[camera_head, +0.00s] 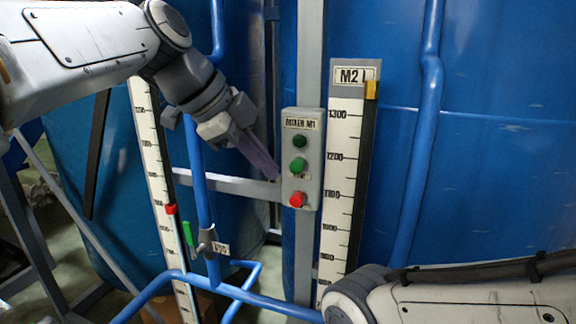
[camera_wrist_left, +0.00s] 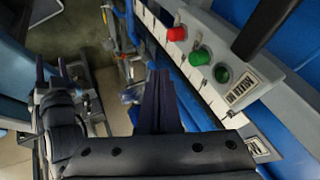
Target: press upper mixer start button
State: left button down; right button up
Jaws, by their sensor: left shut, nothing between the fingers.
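A grey control box labelled MIXER M1 (camera_head: 302,122) stands on a grey post. It carries a dark green button (camera_head: 300,141) at the top, a brighter green button (camera_head: 298,166) in the middle and a red button (camera_head: 296,199) at the bottom. In the left wrist view the red (camera_wrist_left: 177,34), bright green (camera_wrist_left: 200,55) and dark green (camera_wrist_left: 222,74) buttons show clear of the fingers. My left gripper (camera_head: 273,174) is shut and empty, its tips just left of the box, near the middle button's height. My right gripper (camera_wrist_left: 51,70) shows with fingers apart in the left wrist view.
A white scale labelled M2 (camera_head: 341,160) stands right of the box, and another scale (camera_head: 155,180) is at the left. Blue pipes (camera_head: 414,150) and a valve with a green handle (camera_head: 188,234) are nearby. Large blue tanks (camera_head: 500,170) fill the back.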

aim_at(294, 168)
pick_arm(q)
jog(key=w+d+f+p, duration=0.2)
jog(key=w, duration=0.1)
jog(key=w+d+f+p, duration=0.1)
jog(key=w, duration=0.1)
jog(key=shift+w+d+f+p, duration=0.1)
jog(key=shift+d+p, duration=0.05)
jog(key=shift+p, duration=0.15)
jog(key=shift+w+d, duration=0.25)
jog(key=shift+w, duration=0.7)
